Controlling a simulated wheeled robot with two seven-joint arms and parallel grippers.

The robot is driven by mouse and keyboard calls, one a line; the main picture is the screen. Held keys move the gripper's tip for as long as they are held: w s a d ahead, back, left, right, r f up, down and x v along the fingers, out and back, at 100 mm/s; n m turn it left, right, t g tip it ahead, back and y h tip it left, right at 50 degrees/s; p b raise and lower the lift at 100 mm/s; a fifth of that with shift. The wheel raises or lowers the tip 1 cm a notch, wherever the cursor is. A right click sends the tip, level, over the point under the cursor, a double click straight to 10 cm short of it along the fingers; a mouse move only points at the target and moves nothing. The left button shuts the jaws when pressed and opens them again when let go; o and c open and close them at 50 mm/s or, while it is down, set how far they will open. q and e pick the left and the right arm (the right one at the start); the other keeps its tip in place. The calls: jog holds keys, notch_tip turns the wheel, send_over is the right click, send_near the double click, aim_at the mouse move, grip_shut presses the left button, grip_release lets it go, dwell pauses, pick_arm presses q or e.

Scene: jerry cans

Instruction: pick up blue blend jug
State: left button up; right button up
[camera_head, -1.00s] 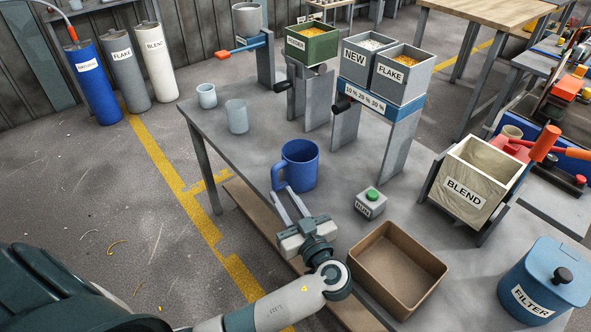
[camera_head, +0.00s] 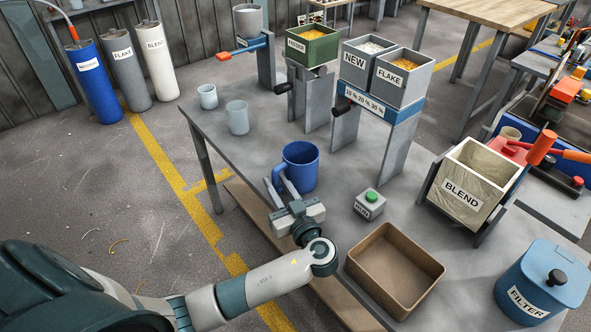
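The blue jug (camera_head: 303,163) stands upright on the grey table, with its handle on the left side, facing my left gripper. My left gripper (camera_head: 278,183) is at the handle, its two fingers apart, one to each side of the handle as seen from the head. I cannot tell whether either finger touches it. The jug still rests on the table. My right gripper is not in view.
A brown tray (camera_head: 437,270) and a grey box with a green button (camera_head: 370,204) are right of the gripper. Two pale cups (camera_head: 237,117) stand behind left. Feeder stands, a BLEND bin (camera_head: 462,192) and a blue FILTER canister (camera_head: 541,282) also occupy the table (camera_head: 245,160).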

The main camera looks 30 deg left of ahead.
aim_at(274, 168)
pick_arm(q)
jog(key=shift+w+a, duration=0.35)
jog(key=shift+a, duration=0.15)
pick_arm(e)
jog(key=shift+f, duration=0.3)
pick_arm(q)
grip_shut()
notch_tip(274, 168, up, 9)
jog(key=shift+f, duration=0.2)
jog(key=shift+r, duration=0.7)
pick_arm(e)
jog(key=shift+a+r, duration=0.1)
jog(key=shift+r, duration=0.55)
